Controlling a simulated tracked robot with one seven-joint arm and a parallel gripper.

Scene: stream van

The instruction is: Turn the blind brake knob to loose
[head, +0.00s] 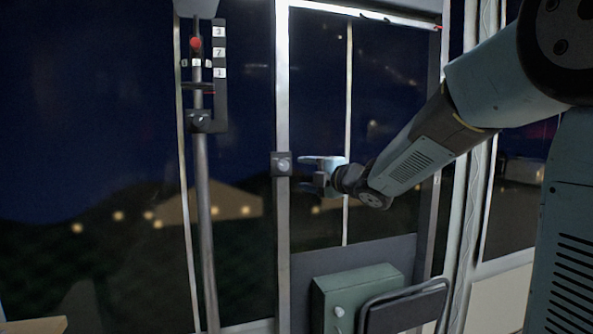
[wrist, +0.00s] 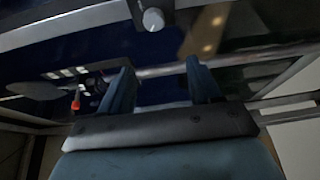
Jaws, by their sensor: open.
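A round grey knob (head: 282,164) sits on a small dark square plate on the pale upright window post. The same knob (wrist: 153,19) shows at the top of the wrist view, with a light pointer line on its face. My gripper (head: 308,174) is just right of this knob in the head view, apart from it. Its two fingers (wrist: 160,68) are spread with nothing between them. Another dark knob (head: 200,121) is on the pole to the left. I cannot read any label saying which knob is the blind brake.
The left pole carries a red ball (head: 195,43) beside a numbered scale (head: 220,50). A green box (head: 350,292) with a pale knob (head: 338,311) stands low, with a dark tubular frame (head: 405,303) at its right. Dark window glass lies behind my gripper.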

